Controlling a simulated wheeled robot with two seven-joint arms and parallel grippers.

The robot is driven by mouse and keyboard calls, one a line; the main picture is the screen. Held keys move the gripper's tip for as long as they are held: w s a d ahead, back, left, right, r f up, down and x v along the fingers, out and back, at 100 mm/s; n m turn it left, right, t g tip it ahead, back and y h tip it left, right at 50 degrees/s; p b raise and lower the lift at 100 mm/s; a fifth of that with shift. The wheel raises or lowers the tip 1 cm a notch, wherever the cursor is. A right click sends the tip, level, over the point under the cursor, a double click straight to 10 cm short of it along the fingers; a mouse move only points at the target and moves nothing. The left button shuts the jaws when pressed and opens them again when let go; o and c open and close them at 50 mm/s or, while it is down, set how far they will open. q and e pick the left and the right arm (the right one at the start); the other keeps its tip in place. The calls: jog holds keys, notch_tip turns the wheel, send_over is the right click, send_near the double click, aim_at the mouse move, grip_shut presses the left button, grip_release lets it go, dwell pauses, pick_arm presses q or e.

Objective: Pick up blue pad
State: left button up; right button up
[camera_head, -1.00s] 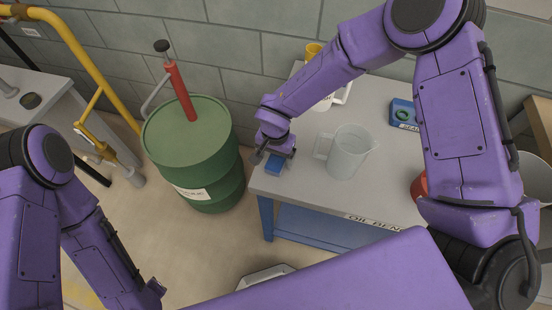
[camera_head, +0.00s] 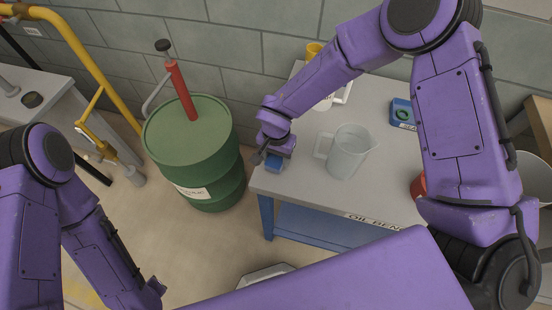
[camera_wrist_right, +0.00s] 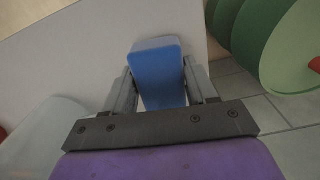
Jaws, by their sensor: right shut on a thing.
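The blue pad (camera_head: 274,163) is at the left end of the grey bench top, under my right gripper (camera_head: 273,158). In the right wrist view the blue pad (camera_wrist_right: 158,72) stands between the two grey fingers of my right gripper (camera_wrist_right: 160,85), which are shut on it. Whether the pad is clear of the bench top is hard to tell. My left arm is at the lower left, and its gripper's fingers are not clearly in view.
A clear measuring jug (camera_head: 347,152) stands right of the pad on the bench (camera_head: 300,190). A blue tray (camera_head: 403,113) and a yellow object (camera_head: 314,50) are farther back. A green drum (camera_head: 190,150) with a red pump stands left of the bench.

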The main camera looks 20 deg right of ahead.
jog(key=s+a+r+b, duration=0.2)
jog(key=s+a+r, duration=0.1)
jog(key=s+r, duration=0.8)
jog(key=s, duration=0.2)
jog(key=shift+s+a+r+b, duration=0.3)
jog(key=shift+a+b, duration=0.05)
jog(key=shift+b, duration=0.05)
